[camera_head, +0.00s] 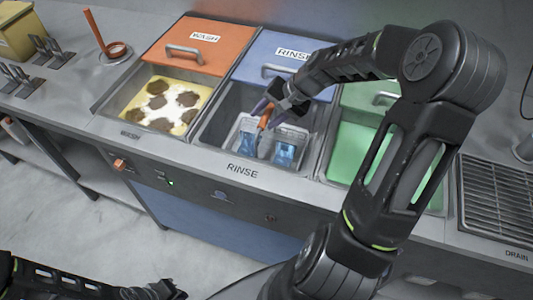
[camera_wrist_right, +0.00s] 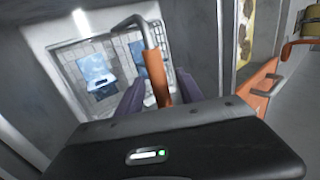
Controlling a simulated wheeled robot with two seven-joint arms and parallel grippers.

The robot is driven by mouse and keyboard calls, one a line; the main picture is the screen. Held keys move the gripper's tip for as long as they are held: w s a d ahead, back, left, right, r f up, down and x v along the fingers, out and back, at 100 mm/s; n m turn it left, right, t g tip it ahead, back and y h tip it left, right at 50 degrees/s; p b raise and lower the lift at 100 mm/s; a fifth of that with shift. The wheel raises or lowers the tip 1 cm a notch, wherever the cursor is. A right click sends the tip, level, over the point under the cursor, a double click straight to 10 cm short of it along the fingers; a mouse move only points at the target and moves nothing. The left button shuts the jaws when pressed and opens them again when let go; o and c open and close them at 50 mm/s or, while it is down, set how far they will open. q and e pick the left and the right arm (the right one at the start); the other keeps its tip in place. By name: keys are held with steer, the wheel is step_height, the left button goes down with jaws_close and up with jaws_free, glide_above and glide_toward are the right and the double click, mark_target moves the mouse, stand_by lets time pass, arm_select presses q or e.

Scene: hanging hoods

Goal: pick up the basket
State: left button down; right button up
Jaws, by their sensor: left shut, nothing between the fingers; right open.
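The basket (camera_head: 266,147) is a light wire basket sitting in the RINSE basin, with blue see-through items in it. It also shows in the right wrist view (camera_wrist_right: 112,52). Its handle is a bent metal rod with an orange grip (camera_wrist_right: 157,78). My right gripper (camera_wrist_right: 162,90) is open, with its purple fingers on either side of the orange grip. I cannot tell whether they touch it. In the head view my right gripper (camera_head: 271,111) is over the basin, partly hiding the handle. My left gripper (camera_head: 168,290) is shut and empty at the bottom left, far from the basket.
The WASH basin (camera_head: 110,107) with yellowish liquid and brown patches is left of the RINSE basin (camera_head: 211,132). A basin of green liquid (camera_head: 350,150) is to the right, partly behind my right arm. Lids stand behind the basins. A drain rack (camera_head: 495,200) is far right.

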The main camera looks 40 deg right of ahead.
stand_by(0.3)
jaws_close()
stand_by(0.3)
stand_by(0.9)
